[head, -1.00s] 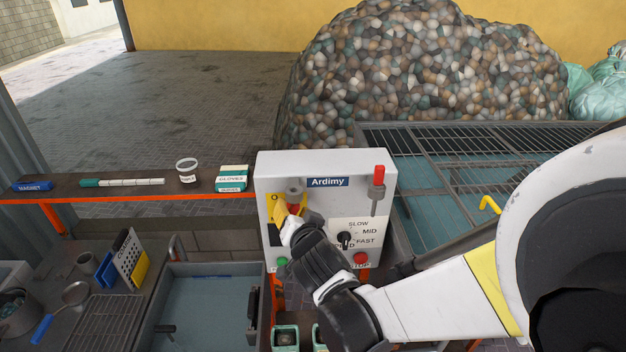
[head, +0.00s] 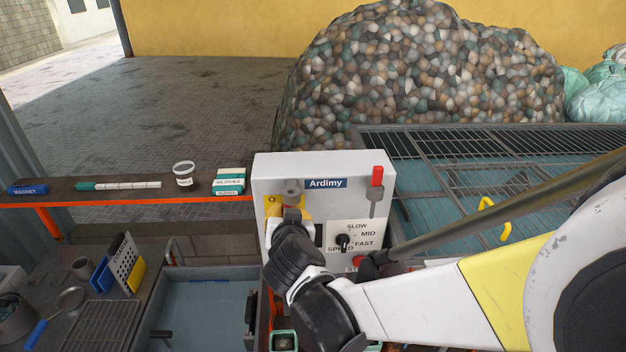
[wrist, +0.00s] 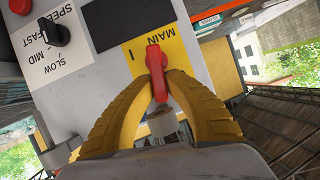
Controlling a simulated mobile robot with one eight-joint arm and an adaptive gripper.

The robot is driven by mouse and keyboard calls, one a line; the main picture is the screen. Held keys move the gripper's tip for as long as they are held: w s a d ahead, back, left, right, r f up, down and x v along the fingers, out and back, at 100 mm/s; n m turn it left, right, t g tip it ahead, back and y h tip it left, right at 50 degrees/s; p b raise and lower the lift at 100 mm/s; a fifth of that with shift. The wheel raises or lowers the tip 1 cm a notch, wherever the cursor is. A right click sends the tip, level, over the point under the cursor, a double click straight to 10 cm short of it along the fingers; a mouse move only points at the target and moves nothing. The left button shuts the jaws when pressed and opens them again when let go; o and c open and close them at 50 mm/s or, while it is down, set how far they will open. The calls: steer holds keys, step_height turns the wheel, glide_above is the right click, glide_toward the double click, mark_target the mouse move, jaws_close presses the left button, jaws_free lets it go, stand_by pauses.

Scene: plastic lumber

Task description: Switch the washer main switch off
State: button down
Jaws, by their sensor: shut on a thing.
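The washer control box (head: 340,203) is a grey-white panel labelled "Ardimy". Its main switch (wrist: 156,62) is a red handle on a yellow plate marked "MAIN" and "I" in the wrist view. The handle's far end lies close to the "I". My gripper (wrist: 159,88) is shut on the red handle, with a yellow finger on each side. In the head view my gripper (head: 291,216) covers the switch and much of the yellow plate (head: 273,204). An "O" shows at that plate's upper left.
The speed knob (head: 343,242) and a red button (head: 358,262) sit to the right of my gripper. A shelf (head: 110,196) holds small items on the left. A water basin (head: 207,310) lies below left.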

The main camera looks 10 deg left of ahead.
steer(key=shift+s+a+n+h+b, duration=0.1)
steer(key=shift+a+n+h+b, duration=0.25)
steer(key=shift+n+h, duration=0.2)
steer(key=c, duration=1.4)
jaws_free()
steer(key=v, duration=1.2)
